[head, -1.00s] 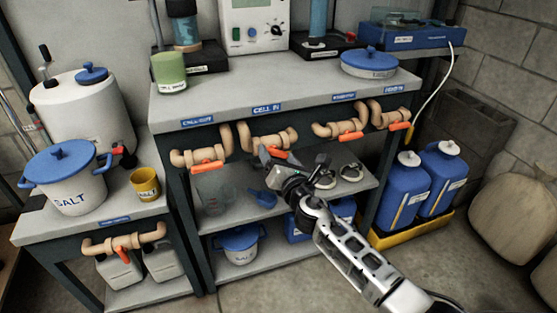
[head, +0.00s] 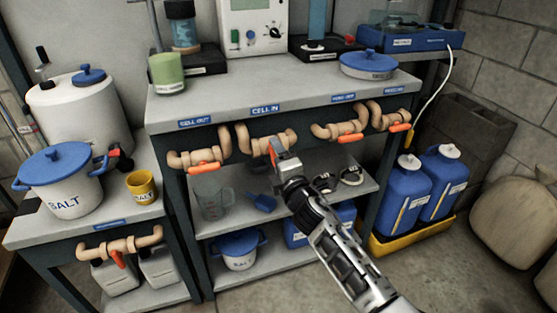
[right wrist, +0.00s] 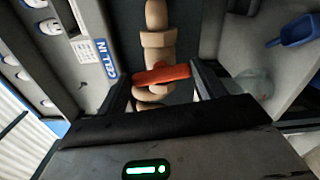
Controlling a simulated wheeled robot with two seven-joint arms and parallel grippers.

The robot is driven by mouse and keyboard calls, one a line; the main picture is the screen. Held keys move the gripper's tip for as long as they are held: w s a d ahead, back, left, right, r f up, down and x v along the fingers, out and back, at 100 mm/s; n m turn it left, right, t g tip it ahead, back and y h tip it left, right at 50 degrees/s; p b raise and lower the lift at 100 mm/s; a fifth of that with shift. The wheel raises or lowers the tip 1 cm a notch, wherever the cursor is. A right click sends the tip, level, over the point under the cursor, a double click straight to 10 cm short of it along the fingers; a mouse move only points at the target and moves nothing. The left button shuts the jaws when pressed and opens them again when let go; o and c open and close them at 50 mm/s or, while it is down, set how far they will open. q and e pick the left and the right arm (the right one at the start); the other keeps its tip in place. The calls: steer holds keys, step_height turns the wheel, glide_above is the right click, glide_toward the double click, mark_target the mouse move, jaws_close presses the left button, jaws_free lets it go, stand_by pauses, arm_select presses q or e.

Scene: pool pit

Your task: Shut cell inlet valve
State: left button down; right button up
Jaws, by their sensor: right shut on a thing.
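The cell inlet valve is the tan pipe (head: 258,147) under the CELL IN label (head: 265,110) on the bench's front edge. Its orange handle (head: 273,152) points down, across the pipe, in the head view. My right gripper (head: 279,160) is shut on this handle. In the right wrist view the orange handle (right wrist: 162,75) lies between the two fingers (right wrist: 162,85), crosswise to the tan pipe (right wrist: 157,42). The fingers hide part of the handle in the head view. My left gripper is not in view.
Similar valves with orange handles along their pipes sit at CELL OUT (head: 205,167) and to the right (head: 351,138). A jug (head: 212,200) and blue scoop (head: 262,203) lie on the shelf below. Blue canisters (head: 402,198) stand at right.

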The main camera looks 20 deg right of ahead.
steer(key=shift+f+m, duration=0.1)
steer(key=shift+m, duration=0.6)
steer(key=o, duration=1)
steer(key=s, duration=1)
steer(key=s+p, duration=0.1)
steer(key=s, duration=0.5)
steer(key=shift+d, duration=0.25)
steer(key=shift+m, duration=0.3)
